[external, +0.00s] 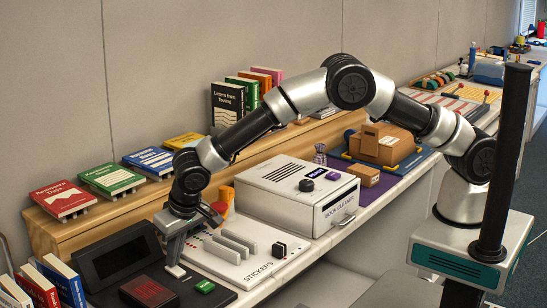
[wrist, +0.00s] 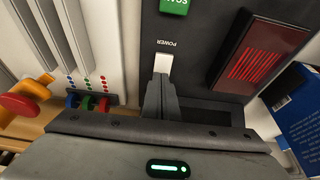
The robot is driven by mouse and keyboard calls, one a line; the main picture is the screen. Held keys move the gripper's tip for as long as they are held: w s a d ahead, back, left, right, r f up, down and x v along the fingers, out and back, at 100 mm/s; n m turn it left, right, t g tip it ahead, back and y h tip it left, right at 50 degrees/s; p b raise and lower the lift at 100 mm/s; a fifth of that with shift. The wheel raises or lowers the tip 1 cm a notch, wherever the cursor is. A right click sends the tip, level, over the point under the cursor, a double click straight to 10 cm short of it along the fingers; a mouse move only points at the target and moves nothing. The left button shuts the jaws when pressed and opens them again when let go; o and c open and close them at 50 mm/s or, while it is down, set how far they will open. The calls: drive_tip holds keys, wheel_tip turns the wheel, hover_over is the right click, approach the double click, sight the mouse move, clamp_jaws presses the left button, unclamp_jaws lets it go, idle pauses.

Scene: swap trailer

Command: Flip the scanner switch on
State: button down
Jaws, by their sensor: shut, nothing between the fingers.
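The scanner is a dark unit (external: 225,299) with a red-striped window (external: 149,291), also in the wrist view (wrist: 252,52). Its white switch (wrist: 163,63) sits under the word POWER, which reads upside down in the wrist view. In the external view the switch shows as a small white spot (external: 176,271). My gripper (wrist: 160,82) is shut and empty, pointing down at the switch. The fingertips overlap the switch's near end in the wrist view; I cannot tell whether they touch. The switch's lower part is hidden behind the fingers.
A green button (external: 205,287) is on the scanner, and a dark screen (external: 118,256) stands behind it. The white stickers unit (external: 275,248) with upright plates is close on the right. The book cleaner (external: 297,195) stands beyond. Books (external: 45,284) stand at the left.

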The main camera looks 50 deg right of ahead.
drive_tip(key=shift+f, duration=0.2)
drive_tip(key=shift+w+f+b, duration=0.1)
drive_tip(key=shift+f+b, duration=0.2)
drive_tip(key=shift+b, duration=0.25)
drive_tip(key=shift+r, duration=0.2)
drive_tip(key=shift+f, duration=0.1)
drive_tip(key=shift+s+f, duration=0.1)
drive_tip(key=shift+s, duration=0.1)
drive_tip(key=shift+s+b, duration=0.3)
drive_tip(key=shift+s, duration=0.45)
